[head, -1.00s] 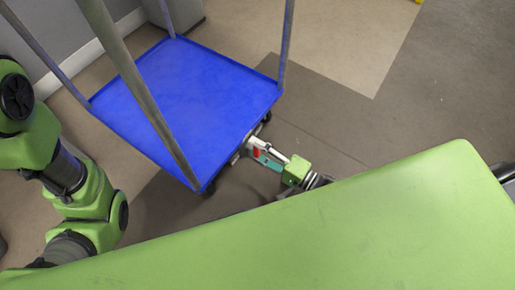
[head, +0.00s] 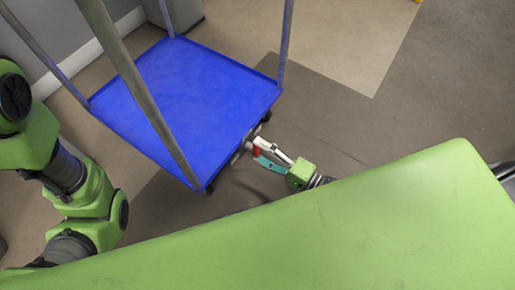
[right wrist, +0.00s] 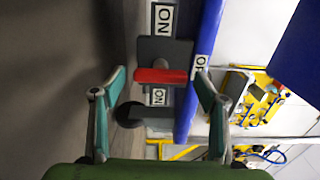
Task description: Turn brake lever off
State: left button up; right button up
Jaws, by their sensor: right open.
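The red brake lever (right wrist: 160,76) sits on a dark plate at the edge of the blue cart (head: 190,95). In the right wrist view it lies crosswise between my finger tips, with a gap on each side. It also shows as a small red bit in the head view (head: 256,151). White labels (right wrist: 163,19) with black letters are above and below it. My right gripper (right wrist: 160,82) is open, its two teal-lined fingers spread on either side of the lever. In the head view it reaches the cart's near right edge. My left gripper is out of view; only the left arm shows.
The cart has upright grey posts (head: 287,45) and a dark caster (head: 209,188) near the lever. A grey wall and box stand behind it. The floor (head: 400,110) to the right is clear. The right wrist view shows yellow-framed items (right wrist: 262,95) farther off.

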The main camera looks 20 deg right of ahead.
jog(key=v, duration=1)
jog(key=shift+s+d, duration=0.1)
jog(key=shift+s, duration=0.05)
